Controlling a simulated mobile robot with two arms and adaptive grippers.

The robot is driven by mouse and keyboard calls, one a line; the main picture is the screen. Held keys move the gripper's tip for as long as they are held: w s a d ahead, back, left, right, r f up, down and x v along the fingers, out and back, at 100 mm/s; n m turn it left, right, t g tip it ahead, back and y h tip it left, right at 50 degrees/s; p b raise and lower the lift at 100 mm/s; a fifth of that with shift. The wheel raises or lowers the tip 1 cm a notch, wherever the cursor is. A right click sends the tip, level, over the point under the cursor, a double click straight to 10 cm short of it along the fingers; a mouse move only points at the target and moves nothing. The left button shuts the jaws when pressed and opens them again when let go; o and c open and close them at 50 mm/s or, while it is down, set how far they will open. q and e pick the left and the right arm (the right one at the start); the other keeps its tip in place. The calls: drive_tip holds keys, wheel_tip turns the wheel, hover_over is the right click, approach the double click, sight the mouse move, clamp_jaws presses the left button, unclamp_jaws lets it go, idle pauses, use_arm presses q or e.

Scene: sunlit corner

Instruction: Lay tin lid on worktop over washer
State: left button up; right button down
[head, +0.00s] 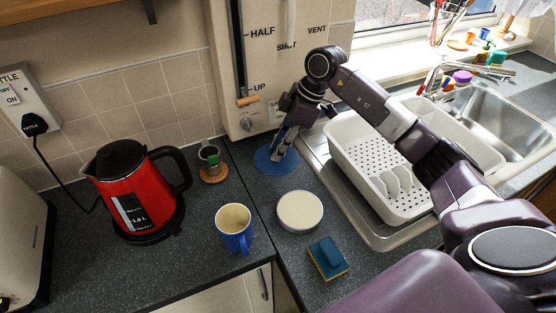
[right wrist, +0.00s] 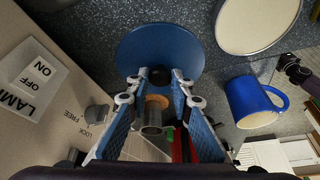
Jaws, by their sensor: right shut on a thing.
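The tin lid is a round blue disc (head: 268,161) with a black knob, near the back of the worktop below the tall cream unit. In the right wrist view the lid (right wrist: 150,50) lies across the fingertips, knob between them. My right gripper (head: 280,150) points down and is shut on the lid by its knob. I cannot tell whether the lid touches the worktop. The dark speckled worktop (head: 165,270) spreads left of a seam, with a pale front below its edge. I cannot make out a washer there.
A red kettle (head: 130,190), a small cup on a cork coaster (head: 214,174) and a blue mug (head: 234,232) stand left of the seam. A cream-topped disc (head: 300,210) and a sponge (head: 328,258) lie right of it. A white drainer (head: 375,165) stands by the sink.

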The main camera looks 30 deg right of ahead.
sight(278, 164)
wheel_tip(278, 164, down, 2)
drive_tip(key=shift+f, duration=0.15)
wheel_tip(278, 164, down, 3)
drive_tip(key=shift+f+p, duration=0.2)
drive_tip(key=shift+p, duration=0.4)
use_arm(q)
drive_tip(key=shift+s+r, duration=0.6)
drive_tip(key=shift+s, duration=0.15)
use_arm(e)
drive_tip(key=shift+f, duration=0.3)
drive_tip(key=shift+f, duration=0.15)
drive_tip(key=c, duration=1.7)
unclamp_jaws()
use_arm(q)
drive_tip(key=shift+w, duration=0.15)
